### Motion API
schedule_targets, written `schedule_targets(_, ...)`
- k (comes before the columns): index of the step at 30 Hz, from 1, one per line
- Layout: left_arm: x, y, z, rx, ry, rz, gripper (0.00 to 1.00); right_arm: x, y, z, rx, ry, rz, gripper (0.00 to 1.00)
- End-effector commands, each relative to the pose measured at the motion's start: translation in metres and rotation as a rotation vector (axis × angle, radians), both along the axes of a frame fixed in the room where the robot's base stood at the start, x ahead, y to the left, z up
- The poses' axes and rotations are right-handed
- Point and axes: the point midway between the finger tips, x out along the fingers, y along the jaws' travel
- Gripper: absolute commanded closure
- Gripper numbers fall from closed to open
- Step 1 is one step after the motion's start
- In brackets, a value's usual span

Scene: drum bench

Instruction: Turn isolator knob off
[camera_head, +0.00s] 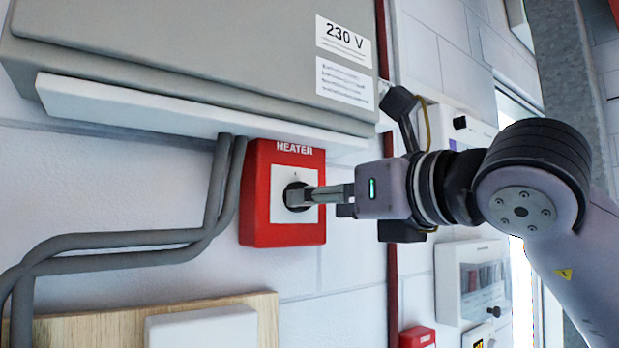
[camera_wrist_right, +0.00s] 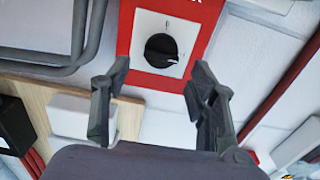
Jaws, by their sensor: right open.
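The isolator knob (camera_wrist_right: 161,50) is black and round, on a white plate (camera_wrist_right: 181,22) in a red box marked HEATER (camera_head: 256,215) on the wall. In the right wrist view the knob's white pointer mark is toward its lower right. My right gripper (camera_head: 300,197) is in front of the knob in the head view and hides part of it. In the right wrist view its two open fingers (camera_wrist_right: 158,80) stand on either side below the knob, with nothing between them. My left gripper is not in view.
A grey cabinet marked 230 V (camera_head: 200,60) juts out just above the red box. Grey conduits (camera_head: 120,245) run to the box's left. A wooden board (camera_head: 100,328) with a white box (camera_head: 202,328) is below. A red pipe (camera_head: 392,290) runs down the right.

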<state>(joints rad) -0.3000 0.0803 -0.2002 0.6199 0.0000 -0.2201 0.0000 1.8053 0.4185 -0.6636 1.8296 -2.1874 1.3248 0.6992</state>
Motion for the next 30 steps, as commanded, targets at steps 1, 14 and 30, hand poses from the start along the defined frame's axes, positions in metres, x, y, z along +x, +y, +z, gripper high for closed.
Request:
schedule_targets(1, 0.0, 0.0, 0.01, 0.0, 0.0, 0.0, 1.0, 0.008, 0.006, 0.004, 0.0, 0.002, 0.001, 0.46)
schedule_targets(14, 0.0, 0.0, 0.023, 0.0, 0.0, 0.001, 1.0, 0.032, 0.023, 0.0, 0.0, -0.001, 0.0, 0.46)
schedule_targets(30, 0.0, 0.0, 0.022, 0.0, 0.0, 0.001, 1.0, 0.032, 0.023, 0.0, 0.0, -0.001, 0.0, 0.72)
